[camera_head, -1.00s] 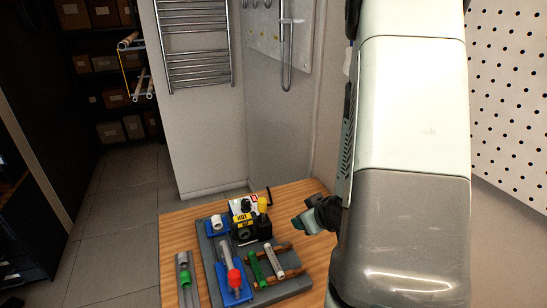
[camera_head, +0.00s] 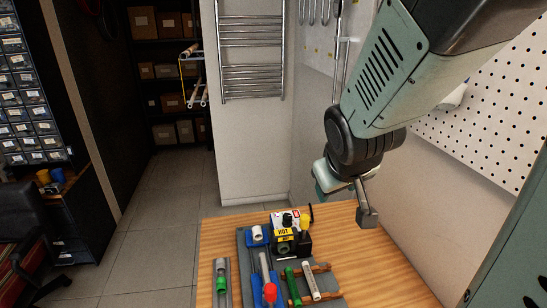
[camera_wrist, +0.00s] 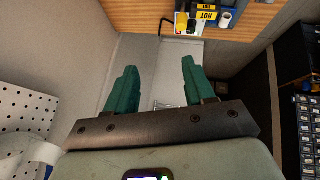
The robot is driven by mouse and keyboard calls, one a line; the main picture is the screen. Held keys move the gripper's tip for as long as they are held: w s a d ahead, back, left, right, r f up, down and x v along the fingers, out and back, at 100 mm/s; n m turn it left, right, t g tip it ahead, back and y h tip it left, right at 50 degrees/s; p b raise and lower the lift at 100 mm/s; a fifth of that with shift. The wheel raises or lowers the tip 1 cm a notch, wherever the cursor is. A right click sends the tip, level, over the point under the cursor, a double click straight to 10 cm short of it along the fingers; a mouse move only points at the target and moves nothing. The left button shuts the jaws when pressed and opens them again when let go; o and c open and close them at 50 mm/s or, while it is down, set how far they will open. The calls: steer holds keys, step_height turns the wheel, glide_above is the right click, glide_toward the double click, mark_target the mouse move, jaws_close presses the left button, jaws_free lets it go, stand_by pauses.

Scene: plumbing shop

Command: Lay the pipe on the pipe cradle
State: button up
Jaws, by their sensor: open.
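In the head view, a wooden rack (camera_head: 320,267), which looks like the pipe cradle, stands on the grey board. A green rod (camera_head: 292,286) and a whitish pipe-like piece (camera_head: 311,280) lie across it. A grey pipe with a red part (camera_head: 269,292) lies in a blue holder to their left. Which piece is the task's pipe, I cannot tell. My gripper (camera_head: 322,180) is raised above and behind the bench's right side, apart from all these. In the wrist view, its teal fingers (camera_wrist: 158,72) are spread with nothing between them.
A black and yellow tool marked HOT (camera_head: 285,238) stands behind the rack, beside a white piece on a blue block (camera_head: 257,234). A grey channel with a green part (camera_head: 221,283) lies at the left. The wooden bench (camera_head: 385,265) is bare at right. A pegboard wall (camera_head: 480,110) rises at right.

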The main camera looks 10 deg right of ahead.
steer(key=s+a+r+y, duration=0.1)
steer(key=s+a+r, duration=0.4)
steer(key=s, duration=0.3)
steer(key=s+a+r+m+g+y, duration=0.1)
steer(key=s+a+r, duration=0.3)
steer(key=s, duration=0.3)
steer(key=shift+s+a+r, duration=0.4)
stand_by(0.5)
